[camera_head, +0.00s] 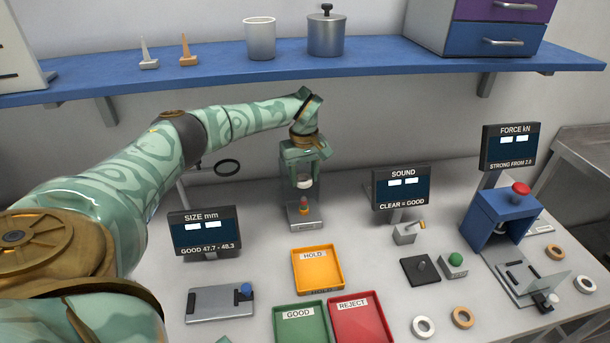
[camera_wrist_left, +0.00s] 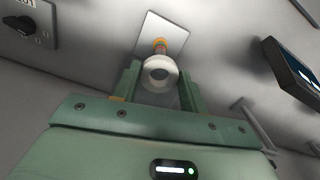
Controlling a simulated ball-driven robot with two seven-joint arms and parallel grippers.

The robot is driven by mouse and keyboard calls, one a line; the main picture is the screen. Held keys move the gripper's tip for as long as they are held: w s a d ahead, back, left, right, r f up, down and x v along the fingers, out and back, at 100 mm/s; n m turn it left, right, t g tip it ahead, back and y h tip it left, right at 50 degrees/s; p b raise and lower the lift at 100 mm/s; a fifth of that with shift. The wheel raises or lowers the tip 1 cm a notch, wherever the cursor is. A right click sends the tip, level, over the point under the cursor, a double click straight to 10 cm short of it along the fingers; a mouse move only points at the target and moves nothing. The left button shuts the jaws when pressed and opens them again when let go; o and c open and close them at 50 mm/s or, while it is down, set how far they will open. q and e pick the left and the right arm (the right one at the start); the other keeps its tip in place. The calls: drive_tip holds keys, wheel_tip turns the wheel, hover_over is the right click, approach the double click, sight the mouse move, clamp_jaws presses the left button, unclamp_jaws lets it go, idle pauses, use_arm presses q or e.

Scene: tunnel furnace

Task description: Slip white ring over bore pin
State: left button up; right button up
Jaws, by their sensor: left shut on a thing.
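My left gripper (camera_head: 304,182) points down at the back middle of the bench and is shut on a white ring (camera_head: 304,184). The ring also shows between the fingers in the left wrist view (camera_wrist_left: 158,86). The bore pin (camera_head: 304,207), reddish-orange, stands upright on a small grey base plate (camera_head: 306,222) below the ring. In the left wrist view the pin (camera_wrist_left: 160,46) shows just beyond the ring's far edge, not through its hole. The ring appears above and apart from the pin. My right gripper is not in view.
A SIZE display (camera_head: 206,232) stands left of the pin, a SOUND display (camera_head: 402,188) right. A yellow HOLD tray (camera_head: 340,262), a green GOOD tray (camera_head: 278,322) and a red REJECT tray (camera_head: 385,325) lie in front. Another white ring (camera_head: 415,327) lies at the front right. A blue shelf (camera_head: 220,68) runs behind.

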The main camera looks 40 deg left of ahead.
sight(304, 187)
use_arm(q)
drive_tip(key=shift+f+b, duration=0.55)
drive_tip(key=shift+f, duration=0.15)
drive_tip(key=shift+f+b, duration=1.4)
drive_tip(key=shift+f, duration=0.1)
drive_tip(key=shift+f+b, duration=0.4)
drive_tip(key=shift+f, duration=0.7)
drive_tip(key=o, duration=1)
drive_tip(key=shift+o, duration=0.2)
wheel_tip(304, 187, up, 8)
drive_tip(key=shift+f+p, duration=0.25)
drive_tip(key=shift+p, duration=0.7)
drive_tip(key=shift+f, duration=0.1)
